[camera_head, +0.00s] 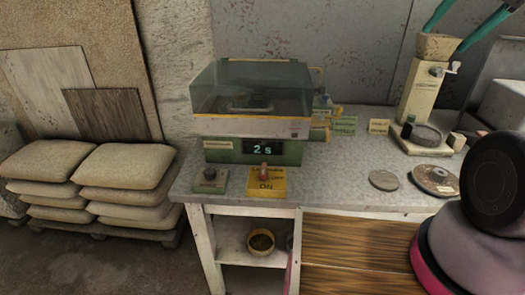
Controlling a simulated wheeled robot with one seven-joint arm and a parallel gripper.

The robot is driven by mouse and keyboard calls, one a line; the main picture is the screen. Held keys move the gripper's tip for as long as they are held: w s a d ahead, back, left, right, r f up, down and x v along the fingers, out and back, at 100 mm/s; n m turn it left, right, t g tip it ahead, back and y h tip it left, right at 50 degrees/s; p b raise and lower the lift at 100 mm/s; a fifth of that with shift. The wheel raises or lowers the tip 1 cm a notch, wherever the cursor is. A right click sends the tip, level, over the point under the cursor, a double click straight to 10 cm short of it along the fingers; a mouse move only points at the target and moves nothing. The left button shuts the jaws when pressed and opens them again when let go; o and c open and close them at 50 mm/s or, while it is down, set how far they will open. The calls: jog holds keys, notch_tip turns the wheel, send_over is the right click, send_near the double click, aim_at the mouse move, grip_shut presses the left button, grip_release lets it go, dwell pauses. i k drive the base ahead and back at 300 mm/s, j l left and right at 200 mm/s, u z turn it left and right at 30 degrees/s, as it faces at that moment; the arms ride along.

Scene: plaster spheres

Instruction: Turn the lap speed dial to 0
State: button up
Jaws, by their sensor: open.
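A dark round dial (209,174) sits on a small grey-green box at the front left of the bench. I take it for the lap speed dial; its marks are too small to read. Behind it is a green lap machine (222,150) with a see-through lid and a display (264,149) reading "2 s". To the right of the dial is a yellow switch box (266,186) with a red toggle and the word "ON".
The bench (335,185) has clear top between the yellow box and a grey disc (384,180). A second disc (434,180) and a tall cream device (422,92) stand at the right. Stacked sacks (125,167) lie on a pallet at left. A bowl (260,241) sits on the shelf below.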

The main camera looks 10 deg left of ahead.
aim_at(209, 173)
jog(key=u, duration=1.35)
